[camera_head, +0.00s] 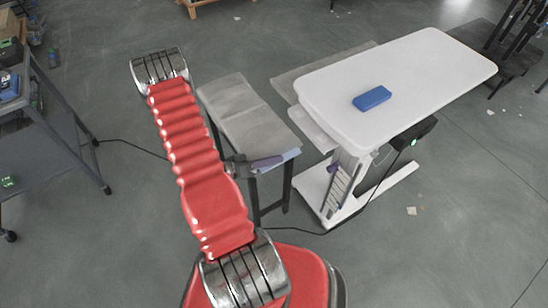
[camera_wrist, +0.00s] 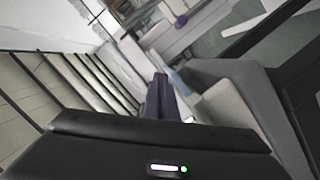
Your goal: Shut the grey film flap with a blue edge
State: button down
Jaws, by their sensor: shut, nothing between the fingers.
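A grey film sheet (camera_head: 240,103) lies over a narrow stand with dark legs, left of the white table. A pale blue strip (camera_head: 291,155) shows at its near right end, and I take this sheet for the flap. My gripper (camera_head: 279,159) is shut and empty at that near end, beside the blue strip. I cannot tell whether it touches the film. In the wrist view my shut dark purple fingers (camera_wrist: 160,98) point away from me, and the flap cannot be made out clearly there. How far the flap is open is unclear.
A white lift table (camera_head: 430,75) stands right of the stand, with a blue block (camera_head: 372,98) on top. A thin grey sheet (camera_head: 300,75) sticks out at its left side. A dark trolley (camera_head: 50,130) stands at the far left. A black cable crosses the floor.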

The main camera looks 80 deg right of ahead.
jog(key=shift+w+a+r, duration=0.1)
jog(key=shift+a+r, duration=0.05)
jog(key=shift+r, duration=1.85)
jog(key=s+a+v, duration=0.1)
jog(key=v, duration=0.8)
jog(key=shift+w+a+r, duration=0.2)
jog(key=shift+w+r, duration=0.05)
jog(key=shift+r, duration=0.15)
